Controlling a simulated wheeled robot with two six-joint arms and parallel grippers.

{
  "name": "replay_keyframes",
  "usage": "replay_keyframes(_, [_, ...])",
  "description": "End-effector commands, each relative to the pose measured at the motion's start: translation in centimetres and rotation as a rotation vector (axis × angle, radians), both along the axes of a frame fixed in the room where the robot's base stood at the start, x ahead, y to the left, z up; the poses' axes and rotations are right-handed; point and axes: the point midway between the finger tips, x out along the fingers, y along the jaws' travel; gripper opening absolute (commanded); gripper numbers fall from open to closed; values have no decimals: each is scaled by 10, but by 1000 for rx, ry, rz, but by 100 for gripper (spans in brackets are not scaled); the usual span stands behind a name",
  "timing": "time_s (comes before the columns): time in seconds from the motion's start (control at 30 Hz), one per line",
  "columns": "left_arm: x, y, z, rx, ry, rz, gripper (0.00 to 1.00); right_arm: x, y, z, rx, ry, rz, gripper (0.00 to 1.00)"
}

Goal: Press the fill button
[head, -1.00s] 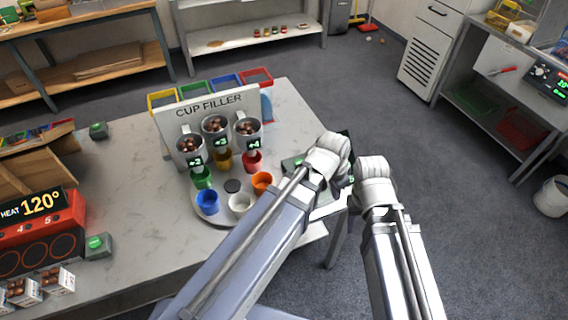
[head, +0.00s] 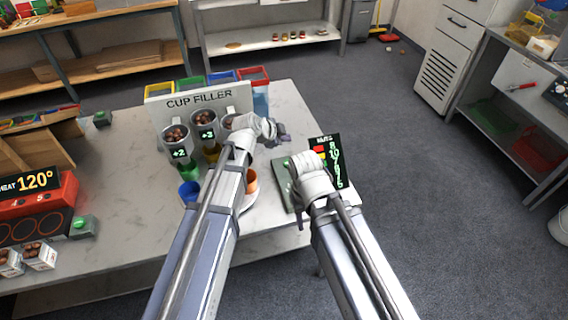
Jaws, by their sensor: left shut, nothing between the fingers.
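The cup filler (head: 200,99) stands on the table with nut-filled hoppers; the left hopper (head: 176,137) is marked +2 and the middle hopper (head: 204,120) +3. I cannot tell whether this is the fill button. My right gripper (head: 299,219) is by the panel's lower edge, its fingers too hidden to read.
A dark display (head: 335,148) with coloured figures stands beside the panel. A green cup (head: 189,170), a blue cup (head: 188,192) and an orange cup (head: 251,182) sit below the filler. Grey boxes with green buttons, one at the lower left (head: 81,226), are on the table.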

Motion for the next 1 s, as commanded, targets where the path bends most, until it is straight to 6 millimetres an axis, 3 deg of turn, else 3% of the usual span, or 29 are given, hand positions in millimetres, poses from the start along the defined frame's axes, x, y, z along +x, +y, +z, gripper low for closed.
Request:
replay_keyframes(0.27, [0, 0, -3, 0, 2, 1, 0, 0, 0, -2, 0, 0, 0, 50])
replay_keyframes(0.47, [0, 0, -15, 0, 2, 0, 0, 0, 0, -15, 0, 0, 0, 50])
replay_keyframes(1.0, [-1, 0, -83, 0, 2, 0, 0, 0, 0, -83, 0, 0, 1, 50])
